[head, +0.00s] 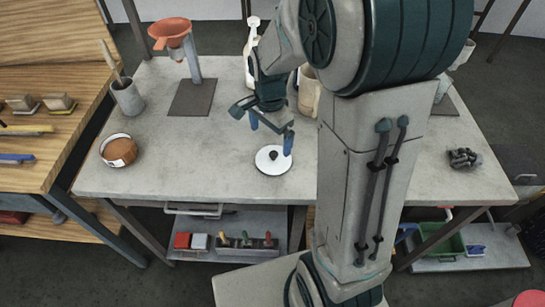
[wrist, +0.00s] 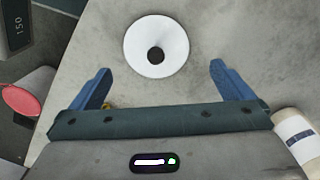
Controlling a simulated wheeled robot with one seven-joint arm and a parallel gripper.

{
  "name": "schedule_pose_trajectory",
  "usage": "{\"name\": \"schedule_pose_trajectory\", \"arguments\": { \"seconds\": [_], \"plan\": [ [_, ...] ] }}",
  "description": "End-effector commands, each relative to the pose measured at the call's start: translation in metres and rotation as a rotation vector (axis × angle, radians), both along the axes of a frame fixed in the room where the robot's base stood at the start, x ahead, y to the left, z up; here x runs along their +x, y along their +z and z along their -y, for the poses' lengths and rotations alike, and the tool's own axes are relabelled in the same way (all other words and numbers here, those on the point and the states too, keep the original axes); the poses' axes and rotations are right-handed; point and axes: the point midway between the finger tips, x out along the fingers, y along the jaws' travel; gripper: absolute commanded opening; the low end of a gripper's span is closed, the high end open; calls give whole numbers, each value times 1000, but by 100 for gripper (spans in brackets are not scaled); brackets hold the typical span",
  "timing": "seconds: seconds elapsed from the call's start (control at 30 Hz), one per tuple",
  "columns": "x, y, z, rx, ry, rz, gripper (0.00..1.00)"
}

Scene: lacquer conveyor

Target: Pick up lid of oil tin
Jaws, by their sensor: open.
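The lid (head: 273,160) is a white disc with a dark round knob at its centre. It lies flat on the grey table near the front edge. My gripper (head: 271,133) is above the table just behind the lid, its blue fingers apart with nothing between them. In the wrist view, the lid (wrist: 156,46) shows ahead of the open fingers of my gripper (wrist: 160,80), roughly centred between them and not touching. I cannot tell which vessel is the oil tin.
On the grey table (head: 225,140), a brown-filled round container (head: 118,150), a grey cup with a stick (head: 127,97) and an orange funnel on a stand (head: 171,33) stand left. Dark lumps (head: 464,158) lie right. My arm hides the table's middle right. The table left of the lid is clear.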

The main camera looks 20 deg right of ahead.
Motion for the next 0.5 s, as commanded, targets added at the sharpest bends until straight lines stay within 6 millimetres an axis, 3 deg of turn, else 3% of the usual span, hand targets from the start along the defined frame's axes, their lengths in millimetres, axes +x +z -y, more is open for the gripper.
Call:
{"name": "schedule_pose_trajectory", "arguments": {
  "seconds": [0.1,0.33,0.5],
  "plan": [
    [-1,-18,0,0,1,-3,100],
    [-1,-33,3,0,1,-2,100],
    [-4,-58,9,0,0,-4,100]
  ]
}}
